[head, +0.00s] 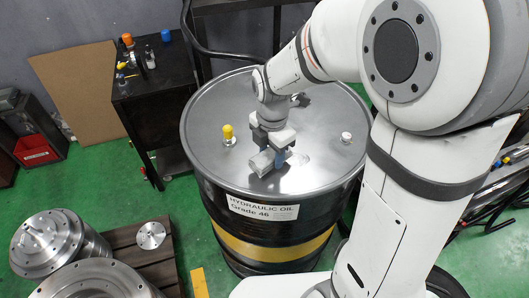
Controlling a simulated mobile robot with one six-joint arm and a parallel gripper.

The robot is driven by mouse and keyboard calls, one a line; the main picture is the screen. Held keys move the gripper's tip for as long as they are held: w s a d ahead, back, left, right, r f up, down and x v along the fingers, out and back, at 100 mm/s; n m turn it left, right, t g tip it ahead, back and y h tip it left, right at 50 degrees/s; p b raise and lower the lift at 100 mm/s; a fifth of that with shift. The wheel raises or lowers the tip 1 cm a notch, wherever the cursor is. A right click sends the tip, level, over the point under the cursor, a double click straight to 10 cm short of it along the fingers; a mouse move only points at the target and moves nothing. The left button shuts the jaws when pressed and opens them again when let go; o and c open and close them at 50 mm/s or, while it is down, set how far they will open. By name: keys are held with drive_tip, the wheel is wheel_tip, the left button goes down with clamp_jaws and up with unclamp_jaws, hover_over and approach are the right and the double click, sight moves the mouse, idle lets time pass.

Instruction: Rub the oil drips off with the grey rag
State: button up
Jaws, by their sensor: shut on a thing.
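My gripper (274,158) points down at the top of the black oil drum (215,105), near the front middle of its lid. It is shut on the grey rag (262,163), which shows as a small grey piece at the fingers, low over or touching the lid; I cannot tell which. A faint mark (303,158) shows on the lid just right of the fingers; I cannot tell whether it is oil. No other drips can be made out. My wrist and arm hide part of the lid's back and right.
A yellow-capped fitting (228,133) stands on the lid left of my gripper, and a white cap (346,138) to the right. A dark object (300,100) lies behind my wrist. A black cart (150,88) stands left, metal parts (45,240) at front left.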

drive_tip(key=shift+f+b, duration=0.8)
drive_tip(key=shift+f, duration=0.25)
drive_tip(key=shift+d, duration=0.1)
